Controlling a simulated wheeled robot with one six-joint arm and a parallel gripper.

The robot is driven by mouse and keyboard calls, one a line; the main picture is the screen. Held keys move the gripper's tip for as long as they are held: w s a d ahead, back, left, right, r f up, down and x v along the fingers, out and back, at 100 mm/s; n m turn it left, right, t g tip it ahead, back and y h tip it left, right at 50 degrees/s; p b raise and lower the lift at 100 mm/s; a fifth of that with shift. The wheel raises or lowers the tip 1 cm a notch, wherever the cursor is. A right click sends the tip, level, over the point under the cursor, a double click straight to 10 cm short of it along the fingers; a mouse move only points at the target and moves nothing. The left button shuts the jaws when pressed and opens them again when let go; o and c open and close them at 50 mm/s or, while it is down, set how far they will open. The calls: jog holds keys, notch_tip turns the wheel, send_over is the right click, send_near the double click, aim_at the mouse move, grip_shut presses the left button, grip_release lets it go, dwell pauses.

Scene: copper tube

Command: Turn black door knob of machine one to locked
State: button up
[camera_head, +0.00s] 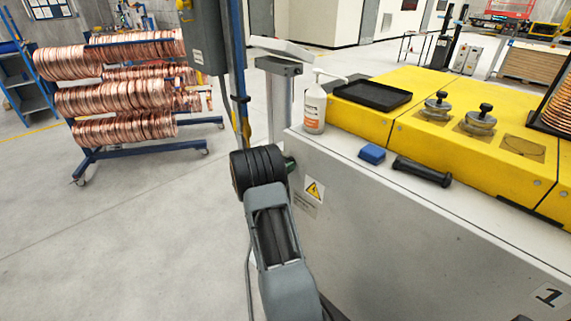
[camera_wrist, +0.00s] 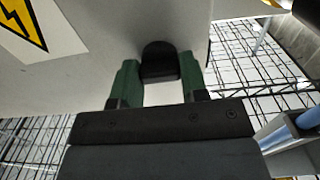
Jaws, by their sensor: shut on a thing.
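The black door knob (camera_wrist: 160,50) sticks out from the white machine panel (camera_wrist: 85,90) in the wrist view. My gripper (camera_wrist: 158,72) has its two green fingers on either side of the knob and is shut on it. In the head view my gripper (camera_head: 291,163) is mostly hidden behind my own wrist, at the left end of machine one (camera_head: 400,235), which carries a "1" label at the lower right. The knob is hidden there. I cannot tell from these frames whether the knob stands at locked.
A yellow warning label (camera_head: 314,190) is on the machine's side, near my gripper. On top stand a white pump bottle (camera_head: 314,108), a black tray (camera_head: 372,95), a blue block (camera_head: 372,154) and a black handle (camera_head: 421,171). A rack of copper coils (camera_head: 95,155) stands left, with open floor before it.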

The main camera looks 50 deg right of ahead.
dwell(0.4)
jog(key=o, duration=0.9)
jog(key=a, duration=0.4)
jog(key=a+b, duration=0.1)
jog(key=a, duration=0.4)
jog(key=w+a, duration=0.1)
jog(key=a, duration=0.3)
jog(key=shift+a+b, duration=0.35)
jog(key=shift+a, duration=0.05)
